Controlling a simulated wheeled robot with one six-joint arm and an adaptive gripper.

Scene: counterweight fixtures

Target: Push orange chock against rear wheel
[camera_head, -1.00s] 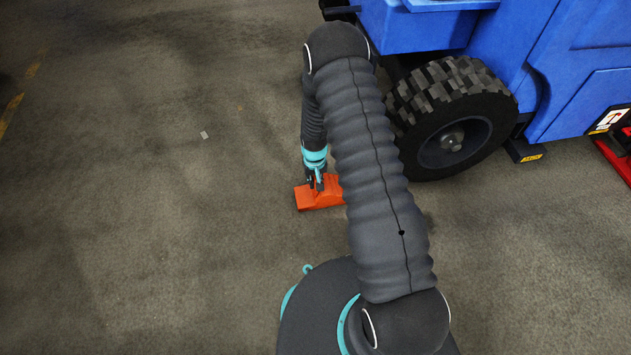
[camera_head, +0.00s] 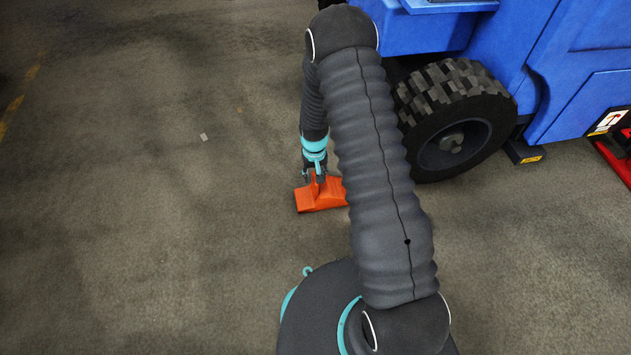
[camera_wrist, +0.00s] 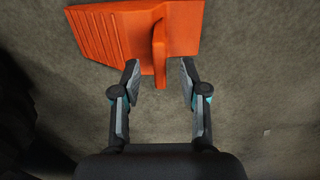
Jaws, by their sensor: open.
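The orange chock (camera_head: 319,196) lies on the floor to the left of the black rear wheel (camera_head: 454,122), with a gap of floor between them partly hidden by my arm. In the wrist view the chock (camera_wrist: 105,32) shows a ribbed face on the left and an upright handle (camera_wrist: 159,50) in its middle. My gripper (camera_head: 315,178) is at the chock from above. In the wrist view my gripper (camera_wrist: 159,68) is open, its fingertips apart on either side of the handle's near end. I cannot tell whether either finger touches it.
A blue vehicle (camera_head: 520,60) stands at the top right on the wheel. A black block with a yellow label (camera_head: 527,153) is right of the wheel, and a red object (camera_head: 615,155) lies at the right edge.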

